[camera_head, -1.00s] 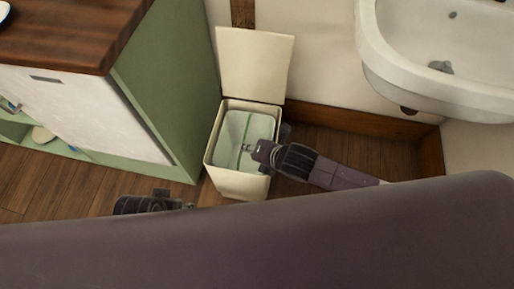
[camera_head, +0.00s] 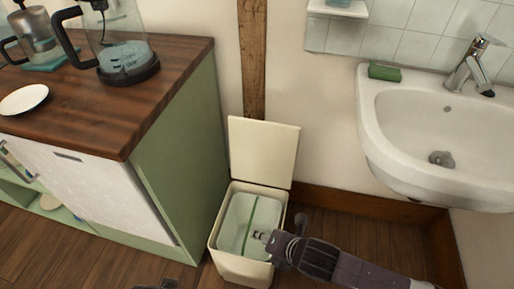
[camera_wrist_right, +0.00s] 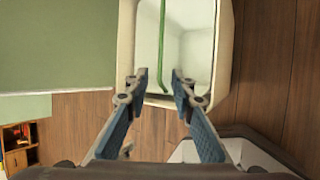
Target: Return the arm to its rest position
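My right arm comes in from the lower right in the head view. Its gripper (camera_head: 262,237) is at the near right part of the cream bin's opening. In the right wrist view the two fingers (camera_wrist_right: 157,78) are spread apart with nothing between them, and the bin's (camera_wrist_right: 227,60) opening lies beyond. My left gripper (camera_head: 160,286) only just shows at the bottom edge of the head view; its fingers cannot be made out.
The bin (camera_head: 241,268) stands with its lid (camera_head: 263,152) raised, between a green cabinet (camera_head: 180,150) and a white sink (camera_head: 400,170). A coffee maker (camera_head: 128,60) and white plate (camera_head: 23,99) sit on the wooden counter. Floor shows around the bin.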

